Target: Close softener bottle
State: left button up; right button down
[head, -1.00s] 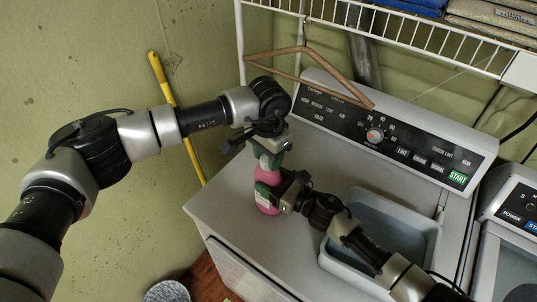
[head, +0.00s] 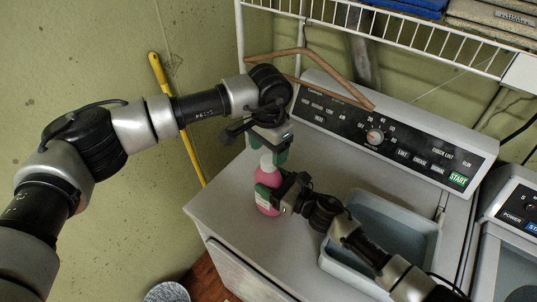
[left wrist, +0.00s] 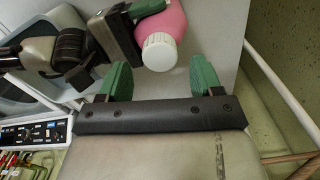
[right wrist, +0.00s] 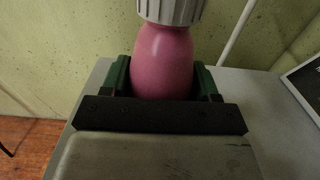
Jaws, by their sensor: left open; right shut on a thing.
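The pink softener bottle (head: 267,190) stands upright on the grey machine top near its left edge. Its white ribbed cap (left wrist: 159,52) sits on the bottle's neck; the cap also shows at the top of the right wrist view (right wrist: 170,10). My right gripper (head: 268,193) is shut on the bottle's body, with a green finger on each side in the right wrist view. My left gripper (head: 270,148) is open just above the cap. In the left wrist view its green fingers (left wrist: 162,82) are apart, and the cap lies beyond them, not between them.
A blue-grey plastic tub (head: 425,238) stands on the machine to the right, under my right arm. The control panel (head: 390,130) rises behind, with a wooden hanger (head: 335,70) and wire shelf (head: 440,40) above. A yellow pole (head: 160,75) leans at the wall.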

pick_arm(q)
jog(key=shift+r, duration=0.85)
jog(key=shift+c, duration=0.2)
